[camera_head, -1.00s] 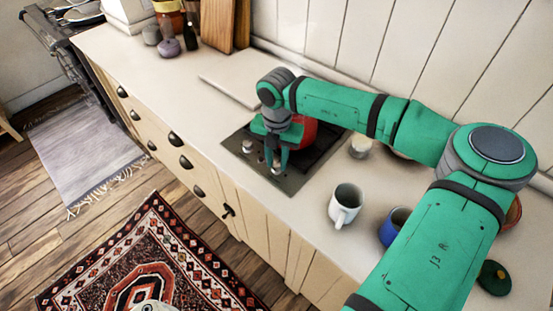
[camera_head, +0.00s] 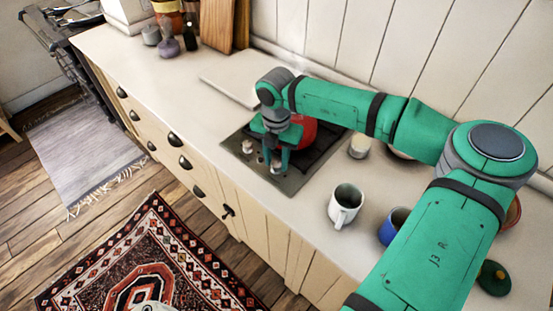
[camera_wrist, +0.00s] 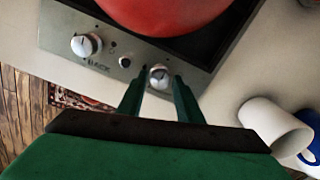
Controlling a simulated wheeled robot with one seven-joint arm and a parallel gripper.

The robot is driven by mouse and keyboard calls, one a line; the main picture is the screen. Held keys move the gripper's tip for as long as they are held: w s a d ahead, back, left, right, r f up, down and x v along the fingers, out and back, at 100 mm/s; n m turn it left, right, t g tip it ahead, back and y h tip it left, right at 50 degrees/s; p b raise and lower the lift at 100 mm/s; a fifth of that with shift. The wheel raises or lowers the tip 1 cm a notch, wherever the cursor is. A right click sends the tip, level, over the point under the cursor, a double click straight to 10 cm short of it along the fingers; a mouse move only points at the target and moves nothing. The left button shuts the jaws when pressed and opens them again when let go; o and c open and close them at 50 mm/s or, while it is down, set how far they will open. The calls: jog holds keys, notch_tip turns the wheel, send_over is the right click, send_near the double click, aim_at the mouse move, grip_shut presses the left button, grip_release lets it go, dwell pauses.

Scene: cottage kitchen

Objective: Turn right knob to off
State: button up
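The hob's right knob (camera_wrist: 159,76), silver with a pointer mark, is on the front panel, on the side nearer the mugs. My gripper (camera_wrist: 157,82) is open, with its two green fingertips on either side of this knob. I cannot tell whether they touch it. In the head view my gripper (camera_head: 275,160) points down at the panel and partly hides the right knob. The left knob (camera_wrist: 86,45) also shows in the head view (camera_head: 247,146), clear of the fingers.
A red pot (camera_wrist: 165,12) sits on the hob (camera_head: 235,142), close behind the knobs. A white mug (camera_head: 345,205) and a blue mug (camera_head: 391,226) stand to the right. A pale board (camera_head: 230,80) lies behind.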

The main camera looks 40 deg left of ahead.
aim_at(276, 164)
notch_tip(276, 164, up, 11)
dwell(0.6)
jog(key=shift+f, duration=0.15)
dwell(0.3)
